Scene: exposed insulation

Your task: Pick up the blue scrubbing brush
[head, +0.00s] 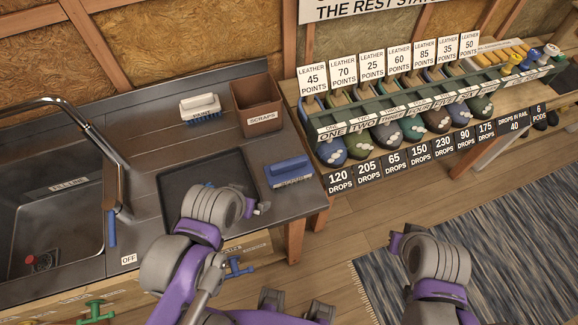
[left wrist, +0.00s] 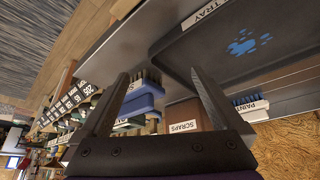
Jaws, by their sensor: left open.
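The blue scrubbing brush (head: 289,169) lies on the dark counter, right of the tray, in the head view. In the left wrist view the blue brush (left wrist: 144,103) shows beyond my fingers, nearer the left finger, which partly overlaps it. My left gripper (left wrist: 158,75) is open, its two dark fingers spread with nothing held between them. In the head view my left wrist is over the tray's front part, left of the brush, and its fingers are hidden. My right arm is at the lower right of the head view, but its fingers do not show.
The dark tray (head: 205,168) is left of the brush. A white brush with blue bristles (head: 199,106) and a brown scraps bin (head: 256,106) stand behind. A sink (head: 48,225) is at left. A rack of footwear (head: 400,130) is beyond the counter's right edge.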

